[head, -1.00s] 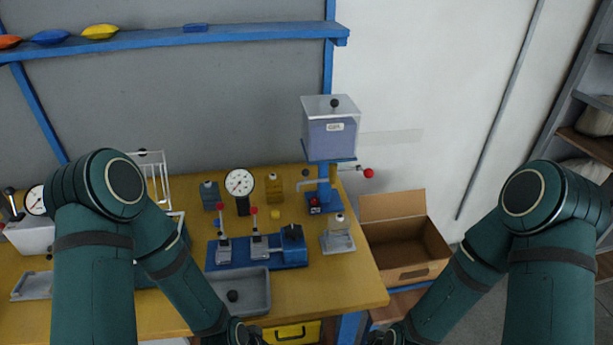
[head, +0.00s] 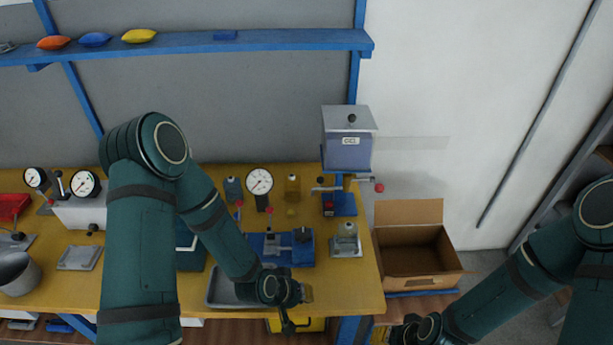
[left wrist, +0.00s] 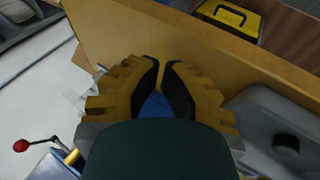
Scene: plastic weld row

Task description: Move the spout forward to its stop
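A thin horizontal tube, which looks like the spout (head: 324,189), sticks out to the left of the post. A lever with a red knob (head: 379,188) sticks out to the right; a red-knobbed lever also shows in the left wrist view (left wrist: 21,145). My left gripper (head: 304,293) is over the table's front edge, away from the spout. Its fingertips (left wrist: 161,66) have a narrow, empty gap. My right gripper (head: 408,332) is at the bottom edge, its fingers unclear.
A grey tray (head: 216,292) and a blue fixture (head: 300,250) lie near my left forearm. Gauges (head: 259,181) and bottles (head: 292,187) stand behind. An open cardboard box (head: 415,270) is at the right.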

